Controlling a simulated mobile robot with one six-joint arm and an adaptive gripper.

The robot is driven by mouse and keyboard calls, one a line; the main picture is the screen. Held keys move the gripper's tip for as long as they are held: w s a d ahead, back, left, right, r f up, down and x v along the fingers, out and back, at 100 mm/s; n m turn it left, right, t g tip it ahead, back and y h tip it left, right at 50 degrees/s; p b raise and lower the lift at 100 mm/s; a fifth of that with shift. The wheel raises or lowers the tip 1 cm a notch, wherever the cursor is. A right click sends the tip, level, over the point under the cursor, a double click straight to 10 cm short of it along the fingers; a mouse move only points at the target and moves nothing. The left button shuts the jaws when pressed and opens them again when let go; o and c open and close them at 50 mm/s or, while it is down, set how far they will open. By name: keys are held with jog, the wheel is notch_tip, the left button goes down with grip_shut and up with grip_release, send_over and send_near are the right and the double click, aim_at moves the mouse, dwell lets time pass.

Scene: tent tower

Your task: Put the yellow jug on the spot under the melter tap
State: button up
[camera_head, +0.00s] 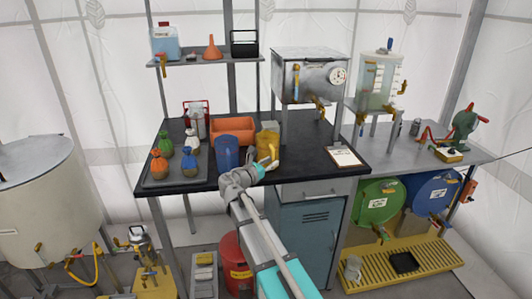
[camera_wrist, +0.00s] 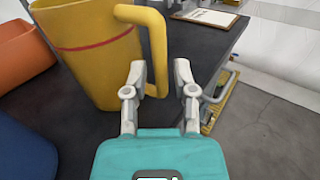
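The yellow jug (camera_head: 267,146) stands upright on the dark worktop. In the wrist view the jug (camera_wrist: 98,50) has a red stripe, and its handle (camera_wrist: 157,45) faces my gripper (camera_wrist: 159,66). My gripper is open, one finger on each side of the handle's lower part in the picture. I cannot tell whether a finger touches it. In the head view my gripper (camera_head: 266,166) is at the front of the jug. The melter (camera_head: 309,72) is a steel box with a dial, right of the jug, with a brass tap (camera_head: 319,106) low on its front. No marked spot is clear beneath it.
A blue container (camera_head: 228,152) and an orange bin (camera_head: 233,128) stand left of the jug. A clipboard (camera_head: 345,157) lies right of it near the front edge. The worktop between jug and clipboard looks clear.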

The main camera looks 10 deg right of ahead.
jog(key=shift+x, duration=0.9)
grip_shut()
